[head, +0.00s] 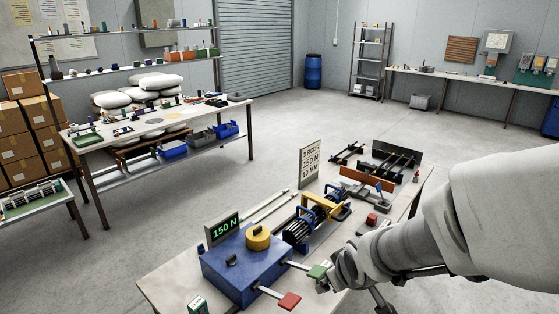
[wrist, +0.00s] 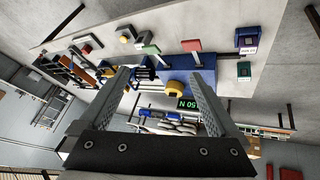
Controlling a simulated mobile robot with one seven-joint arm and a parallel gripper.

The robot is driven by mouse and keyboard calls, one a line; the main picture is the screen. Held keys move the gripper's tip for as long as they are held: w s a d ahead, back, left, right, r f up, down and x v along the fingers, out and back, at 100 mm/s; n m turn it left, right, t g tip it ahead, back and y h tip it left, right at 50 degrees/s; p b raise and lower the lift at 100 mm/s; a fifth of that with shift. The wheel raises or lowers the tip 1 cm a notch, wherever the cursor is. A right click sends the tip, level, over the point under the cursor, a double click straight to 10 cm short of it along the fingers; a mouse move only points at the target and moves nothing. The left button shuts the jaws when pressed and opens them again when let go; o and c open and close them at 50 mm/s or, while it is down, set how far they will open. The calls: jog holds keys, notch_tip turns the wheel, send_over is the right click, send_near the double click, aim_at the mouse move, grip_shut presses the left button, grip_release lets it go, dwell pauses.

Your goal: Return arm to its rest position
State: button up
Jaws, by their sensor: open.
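My arm (head: 430,235) reaches in from the right side of the head view over the front right of the workbench. My gripper (wrist: 161,72) shows in the wrist view with two grey fingers apart and nothing held between them. In the head view the fingers are mostly hidden by my own wrist. The blue machine box (head: 243,268) stands on the bench, with a yellow cap on top and a green display (head: 224,228) reading "150 N". A green-ended lever (head: 317,271) and a red-ended lever (head: 289,301) stick out towards my wrist.
Blue and yellow tooling (head: 322,215), a sign (head: 310,163) reading "3 RODS 150 N 10 MM" and a rack of dark rods (head: 391,158) occupy the workbench (head: 165,280). Another loaded table (head: 120,150) stands at the left. The floor (head: 290,120) behind the workbench is clear.

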jog(key=s+d+r+m+g+b, duration=0.1)
jog(key=s+r+m, duration=0.4)
jog(key=s+r, duration=0.7)
jog(key=s, duration=0.3)
jog(key=shift+d+r, duration=0.25)
jog(key=shift+d, duration=0.1)
